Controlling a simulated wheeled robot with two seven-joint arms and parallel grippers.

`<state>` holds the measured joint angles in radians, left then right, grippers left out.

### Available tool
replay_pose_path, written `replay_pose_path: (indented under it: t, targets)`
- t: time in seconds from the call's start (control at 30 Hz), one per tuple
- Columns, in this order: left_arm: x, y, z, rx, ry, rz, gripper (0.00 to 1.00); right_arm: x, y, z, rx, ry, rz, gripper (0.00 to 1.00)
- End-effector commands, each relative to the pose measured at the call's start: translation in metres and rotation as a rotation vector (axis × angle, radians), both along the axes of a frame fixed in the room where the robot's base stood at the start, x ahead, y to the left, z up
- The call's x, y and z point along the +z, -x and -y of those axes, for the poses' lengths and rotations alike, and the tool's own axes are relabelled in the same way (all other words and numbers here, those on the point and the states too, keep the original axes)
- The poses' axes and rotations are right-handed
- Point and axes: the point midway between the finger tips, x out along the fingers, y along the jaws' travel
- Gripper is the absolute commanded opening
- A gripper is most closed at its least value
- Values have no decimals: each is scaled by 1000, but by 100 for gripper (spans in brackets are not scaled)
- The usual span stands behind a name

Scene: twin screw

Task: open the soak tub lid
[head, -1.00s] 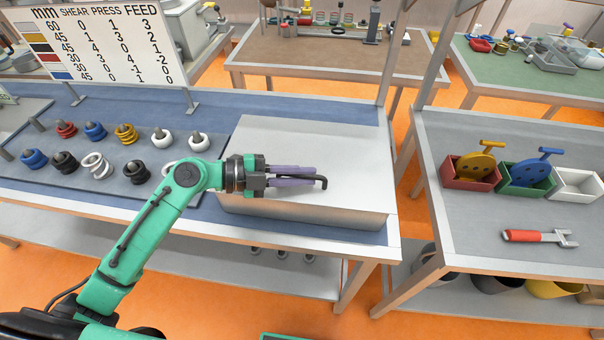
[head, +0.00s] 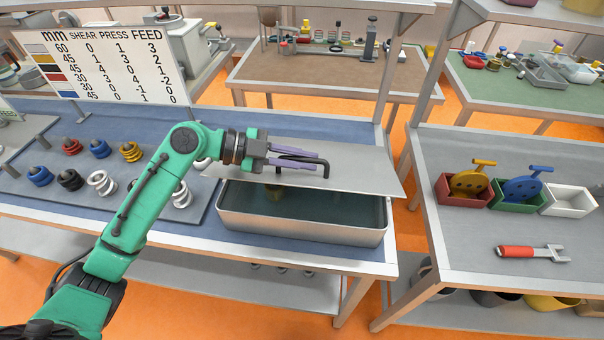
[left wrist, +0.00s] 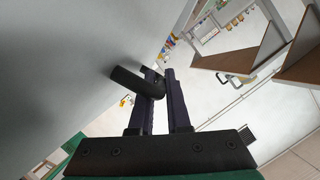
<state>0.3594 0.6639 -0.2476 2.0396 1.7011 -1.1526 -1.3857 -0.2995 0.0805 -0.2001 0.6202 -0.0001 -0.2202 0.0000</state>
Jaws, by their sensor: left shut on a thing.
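The soak tub (head: 300,228) is a grey metal box on the blue-topped bench, holding dark liquid with a yellowish thing dimly visible in it. Its flat grey lid (head: 365,170) is raised and tilted at the back, so the front of the tub stands open. My left gripper (head: 305,159) is shut on the black lid handle (head: 324,166) at the lid's front. In the left wrist view the purple fingers (left wrist: 160,88) close around the black handle (left wrist: 128,80), with the lid's grey face (left wrist: 60,70) filling the left. My right gripper is not in view.
Several coloured springs (head: 100,149) stand on a grey board left of the tub. A sign (head: 105,62) stands behind them. A right-hand table holds small bins (head: 568,201) and a red-handled tool (head: 532,252). A bench post (head: 386,75) rises behind the lid.

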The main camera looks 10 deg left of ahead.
Motion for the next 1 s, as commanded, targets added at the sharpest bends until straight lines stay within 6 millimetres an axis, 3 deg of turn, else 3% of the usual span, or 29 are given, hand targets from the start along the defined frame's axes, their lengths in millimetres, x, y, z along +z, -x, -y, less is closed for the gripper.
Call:
replay_pose_path:
  t: [0.03,0.3,1.0]
  targets:
    - [13,-6,0,2,2,-25,0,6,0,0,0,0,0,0]
    - [37,-26,0,1,3,-176,0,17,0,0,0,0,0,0]
    - [44,-34,0,0,4,-240,0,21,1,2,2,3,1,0]
